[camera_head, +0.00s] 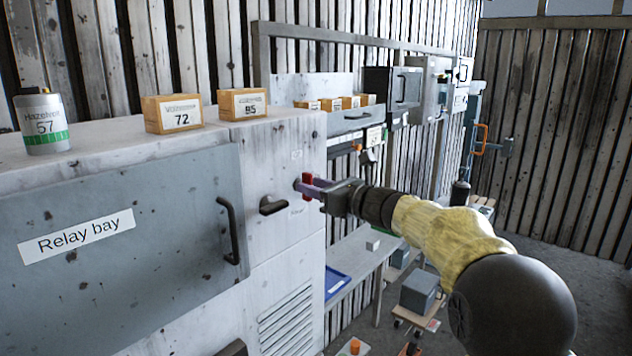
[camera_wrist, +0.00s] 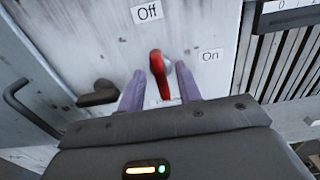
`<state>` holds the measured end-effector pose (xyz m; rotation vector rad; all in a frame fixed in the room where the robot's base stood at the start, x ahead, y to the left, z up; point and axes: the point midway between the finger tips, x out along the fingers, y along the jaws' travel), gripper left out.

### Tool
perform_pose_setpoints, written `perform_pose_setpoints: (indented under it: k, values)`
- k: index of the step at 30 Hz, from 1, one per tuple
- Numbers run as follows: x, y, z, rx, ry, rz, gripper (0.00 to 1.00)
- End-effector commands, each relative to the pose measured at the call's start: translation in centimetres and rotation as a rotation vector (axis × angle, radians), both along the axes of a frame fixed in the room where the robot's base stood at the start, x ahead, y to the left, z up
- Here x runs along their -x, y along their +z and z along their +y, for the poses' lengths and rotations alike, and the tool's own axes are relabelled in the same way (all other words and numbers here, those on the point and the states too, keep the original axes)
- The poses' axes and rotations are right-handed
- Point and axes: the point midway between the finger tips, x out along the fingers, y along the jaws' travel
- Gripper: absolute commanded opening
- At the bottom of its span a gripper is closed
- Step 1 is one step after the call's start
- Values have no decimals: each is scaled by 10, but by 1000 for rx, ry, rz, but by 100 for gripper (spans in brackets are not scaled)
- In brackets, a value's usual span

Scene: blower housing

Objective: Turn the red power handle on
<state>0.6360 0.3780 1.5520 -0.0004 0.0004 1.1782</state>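The red power handle (camera_wrist: 157,66) is on the pale cabinet front in the wrist view, beside a grey round hub. It stands roughly upright in that picture. The "Off" label (camera_wrist: 148,12) is above it and the "On" label (camera_wrist: 210,56) is to its right. My gripper (camera_wrist: 160,84) has its two purple fingers apart, one on each side of the handle, with gaps visible. In the head view the red handle (camera_head: 307,181) shows at the cabinet's right part, partly hidden by my gripper (camera_head: 309,188).
A dark latch lever (camera_head: 273,205) sits just left of the red handle. The "Relay bay" door (camera_head: 130,245) with its bar handle (camera_head: 229,230) is further left. Boxes (camera_head: 173,114) and a can (camera_head: 42,122) stand on top. A lower bench (camera_head: 350,257) is at right.

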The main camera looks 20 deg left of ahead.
Motion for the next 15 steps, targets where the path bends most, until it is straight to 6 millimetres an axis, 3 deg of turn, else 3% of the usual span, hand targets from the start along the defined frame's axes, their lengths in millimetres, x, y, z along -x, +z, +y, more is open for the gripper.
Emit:
perform_pose_setpoints:
  k: [5, 11, 15]
  values:
    - [0, 0, 0, 0, 0, 0, 35]
    - [0, 0, 0, 0, 0, 0, 0]
    - [0, 0, -1, 0, 0, 0, 0]
